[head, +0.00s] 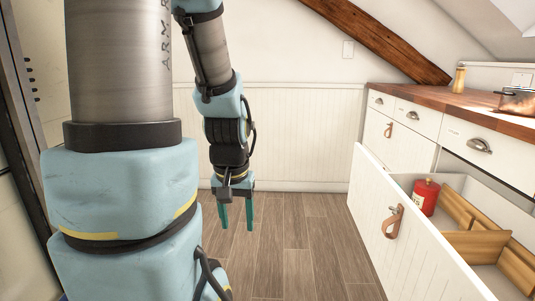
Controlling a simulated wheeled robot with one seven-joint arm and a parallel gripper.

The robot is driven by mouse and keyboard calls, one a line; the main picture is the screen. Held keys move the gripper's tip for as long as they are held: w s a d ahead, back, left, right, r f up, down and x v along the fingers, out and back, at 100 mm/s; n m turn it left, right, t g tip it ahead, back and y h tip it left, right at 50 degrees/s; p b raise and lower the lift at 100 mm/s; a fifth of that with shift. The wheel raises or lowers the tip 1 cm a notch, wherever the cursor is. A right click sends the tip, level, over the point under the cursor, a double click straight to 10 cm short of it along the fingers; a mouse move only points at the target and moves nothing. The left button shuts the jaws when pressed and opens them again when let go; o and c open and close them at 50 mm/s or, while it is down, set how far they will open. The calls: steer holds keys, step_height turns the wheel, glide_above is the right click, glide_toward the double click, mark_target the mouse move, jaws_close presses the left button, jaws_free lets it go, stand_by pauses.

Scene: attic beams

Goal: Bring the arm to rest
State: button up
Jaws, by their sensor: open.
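My arm fills the left half of the head view, with its large links close to the camera. My gripper (237,212) hangs downward in the left-centre of the view, above the wooden floor. Its two teal fingers are apart and nothing is between them. It is clear of the white wall behind it and well to the left of the open drawer.
A white drawer (408,236) with a leather pull stands open at right. It holds a red canister (426,196) and wooden dividers (474,245). The wooden counter (460,103) bears a small bottle (458,80) and a pot (517,101). The middle floor (300,235) is clear.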

step_height(320, 180, up, 23)
steer(key=p, duration=2.2)
steer(key=shift+s+f, duration=0.2)
steer(key=shift+s, duration=0.1)
